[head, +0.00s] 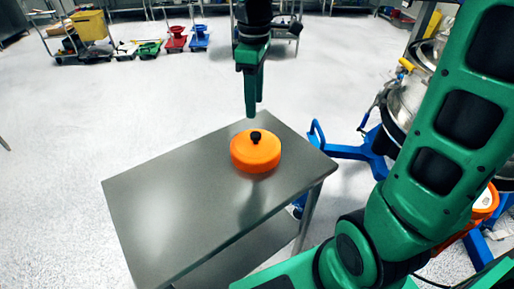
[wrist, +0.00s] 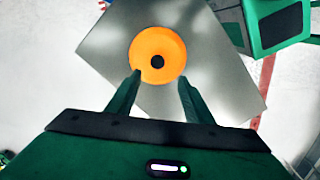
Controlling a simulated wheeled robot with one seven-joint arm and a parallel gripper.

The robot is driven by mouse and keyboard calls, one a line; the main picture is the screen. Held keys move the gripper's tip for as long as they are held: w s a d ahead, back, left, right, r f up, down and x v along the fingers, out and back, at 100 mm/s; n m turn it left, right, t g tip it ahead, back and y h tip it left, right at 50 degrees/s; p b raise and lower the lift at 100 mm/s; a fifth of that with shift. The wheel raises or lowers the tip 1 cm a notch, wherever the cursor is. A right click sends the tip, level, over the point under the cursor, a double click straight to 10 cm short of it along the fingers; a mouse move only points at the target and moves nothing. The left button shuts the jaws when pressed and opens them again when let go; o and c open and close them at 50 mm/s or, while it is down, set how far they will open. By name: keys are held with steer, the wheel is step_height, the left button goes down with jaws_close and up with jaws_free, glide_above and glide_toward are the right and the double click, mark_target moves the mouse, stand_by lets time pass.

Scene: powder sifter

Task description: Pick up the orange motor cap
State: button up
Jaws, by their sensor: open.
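The orange motor cap (head: 256,153) is a round, shallow orange piece with a black knob on top. It stands on the grey metal table (head: 165,205) near its far right corner. In the wrist view the cap (wrist: 158,42) shows from above, its black knob in the middle. My gripper (head: 253,112) is above the cap in the head view, pointing down and empty. In the wrist view the two green fingers of my gripper (wrist: 160,80) are apart, their tips near the lower edge of the cap. A gap shows between the fingertips and the knob in the head view.
The rest of the table top is bare. A blue wheeled frame (head: 350,150) and metal vessels (head: 405,100) stand to the right of the table. A yellow bin (head: 90,26) on a cart and several coloured items are far back. Open floor lies left.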

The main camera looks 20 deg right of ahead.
glide_above(255, 134)
steer(key=f, duration=0.4)
steer(key=shift+s+a+f, duration=0.1)
steer(key=shift+a+f, duration=0.15)
steer(key=shift+f, duration=0.05)
steer(key=shift+d+f, duration=0.15)
steer(key=shift+f, duration=1.35)
steer(key=shift+d+f, duration=0.1)
steer(key=shift+f, duration=1.4)
jaws_close()
